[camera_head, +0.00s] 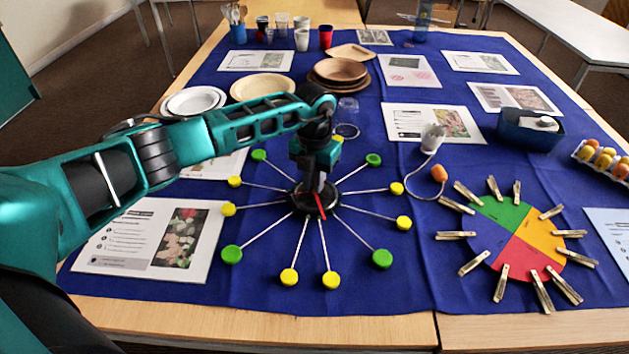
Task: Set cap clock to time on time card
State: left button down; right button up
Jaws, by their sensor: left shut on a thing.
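The cap clock lies on the blue cloth, with green and yellow caps on thin white sticks around a dark hub (303,207). A green cap (382,258) is at its lower right and a yellow cap (289,277) at its near side. My left gripper (314,188) points down over the hub and is shut on a clock hand. A red hand (320,206) shows at the fingers, pointing toward the near side. The gripper hides part of the hub and any other hand. I cannot tell which sheet is the time card. My right gripper is not in view.
A printed sheet (120,240) lies left of the clock, another (405,122) behind it. A coloured disc with clothespins (515,240) is at the right, a dark blue tub (507,126) behind it. Plates (262,84) and cups (302,40) stand at the back.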

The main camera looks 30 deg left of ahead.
pick_arm(q)
jog(key=shift+m, duration=1)
jog(key=shift+m+b, duration=0.5)
jog(key=shift+m, duration=0.3)
jog(key=shift+m+b, duration=0.3)
jog(key=shift+m, duration=1.2)
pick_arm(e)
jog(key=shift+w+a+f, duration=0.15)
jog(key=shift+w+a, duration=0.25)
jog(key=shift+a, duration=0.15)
pick_arm(q)
jog(key=c, duration=1.1)
grip_release()
jog(key=shift+c, duration=0.2)
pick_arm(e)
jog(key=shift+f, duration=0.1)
pick_arm(q)
notch_tip(320, 180, up, 13)
jog(key=shift+p, duration=0.3)
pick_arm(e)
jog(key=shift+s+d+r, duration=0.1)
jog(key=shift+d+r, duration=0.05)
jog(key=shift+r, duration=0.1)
